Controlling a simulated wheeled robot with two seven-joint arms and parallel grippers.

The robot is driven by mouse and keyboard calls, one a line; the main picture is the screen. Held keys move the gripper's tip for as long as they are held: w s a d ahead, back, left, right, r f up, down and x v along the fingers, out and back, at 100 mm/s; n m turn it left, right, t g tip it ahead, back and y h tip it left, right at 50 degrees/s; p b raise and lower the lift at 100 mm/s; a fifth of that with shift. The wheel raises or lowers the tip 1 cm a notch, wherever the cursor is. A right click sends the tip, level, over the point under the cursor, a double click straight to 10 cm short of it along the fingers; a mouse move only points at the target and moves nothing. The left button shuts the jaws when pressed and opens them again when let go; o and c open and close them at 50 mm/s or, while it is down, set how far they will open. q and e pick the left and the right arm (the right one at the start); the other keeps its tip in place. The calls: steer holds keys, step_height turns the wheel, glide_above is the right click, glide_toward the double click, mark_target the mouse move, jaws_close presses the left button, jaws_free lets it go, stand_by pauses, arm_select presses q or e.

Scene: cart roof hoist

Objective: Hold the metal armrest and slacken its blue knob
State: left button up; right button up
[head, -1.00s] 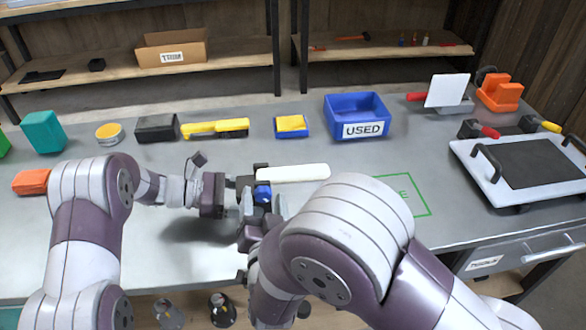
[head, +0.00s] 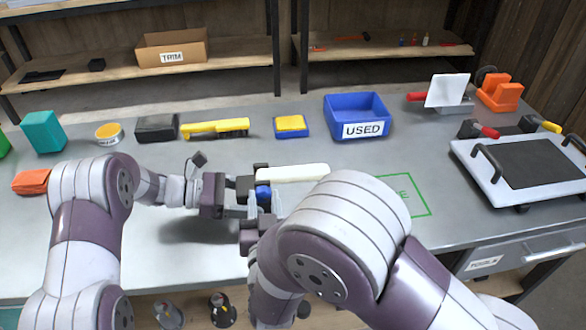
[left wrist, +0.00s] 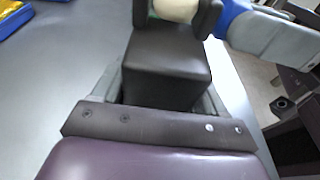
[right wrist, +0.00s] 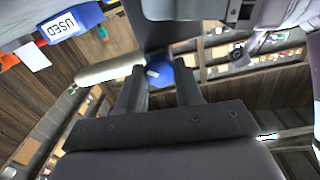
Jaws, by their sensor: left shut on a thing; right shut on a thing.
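The armrest (head: 293,173) shows in the head view as a cream padded bar on a dark end block, held above the table. My left gripper (head: 246,189) is shut on the dark block of the armrest; in the left wrist view the dark block (left wrist: 168,62) sits between the fingers. The blue knob (head: 264,194) is under the block. My right gripper (right wrist: 160,85) is shut on the blue knob (right wrist: 159,71) from below, with one finger on each side in the right wrist view. The far side of the knob is hidden.
A blue bin marked USED (head: 357,117) stands behind and to the right. A green outlined area (head: 403,196) is marked on the table (head: 330,225). A white tray (head: 525,170) with black handles lies at the right.

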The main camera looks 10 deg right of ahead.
steer(key=shift+n, duration=0.6)
steer(key=n, duration=0.4)
steer(key=shift+n, duration=0.4)
steer(key=o, duration=1)
steer(key=shift+c, duration=0.2)
steer(key=m, duration=0.4)
steer(key=shift+m, duration=0.4)
